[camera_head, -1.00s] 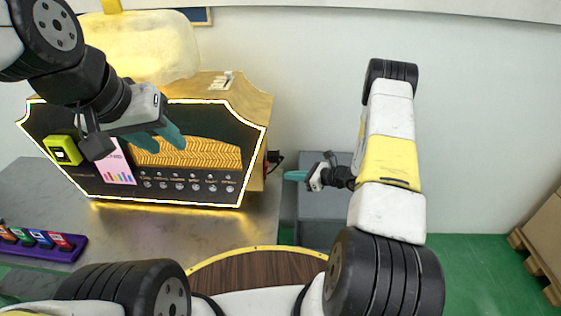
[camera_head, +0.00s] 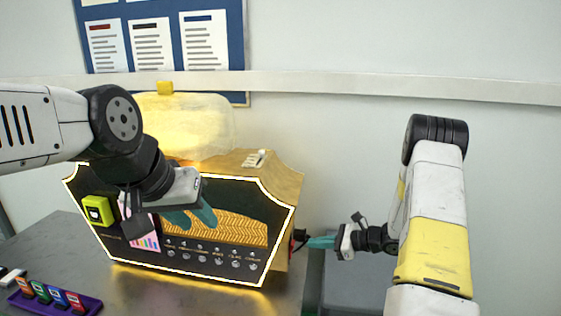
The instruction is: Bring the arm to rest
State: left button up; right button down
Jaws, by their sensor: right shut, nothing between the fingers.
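My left gripper (camera_head: 196,217) hangs in front of the vending machine's dark front panel (camera_head: 235,192). Its two teal fingers point down and are apart, with nothing seen between them. My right gripper (camera_head: 312,242) is to the right of the machine, its teal fingers shut, empty and pointing left. Its fingertips look close to the black plug (camera_head: 299,236) on the machine's right side; I cannot tell if they touch. My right arm reaches up and bends over at the right of the picture.
The vending machine (camera_head: 276,178) stands on a grey table (camera_head: 50,240) with a glowing clear dome (camera_head: 190,125) on top. A purple tray (camera_head: 82,306) of small coloured items is at the lower left. A notice board (camera_head: 238,45) hangs behind. The space right of my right arm is clear.

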jog(key=s+a+r+n+g+h, duration=0.25)
jog(key=s+r+n, duration=0.4)
jog(key=r, duration=0.35)
jog(key=s+a+r+n+g+h, duration=0.1)
jog(key=s+a+r+n+g, duration=0.15)
jog(key=s+r+n, duration=0.55)
jog(key=s+d+r+n+t+h, duration=0.2)
jog(key=s+d+r+n+h, duration=0.1)
jog(key=s+r, duration=0.3)
jog(key=s+d+r+n+t+h, duration=0.3)
jog(key=s+r, duration=0.3)
jog(key=s, duration=0.2)
jog(key=shift+n, duration=0.65)
jog(key=shift+h, duration=0.25)
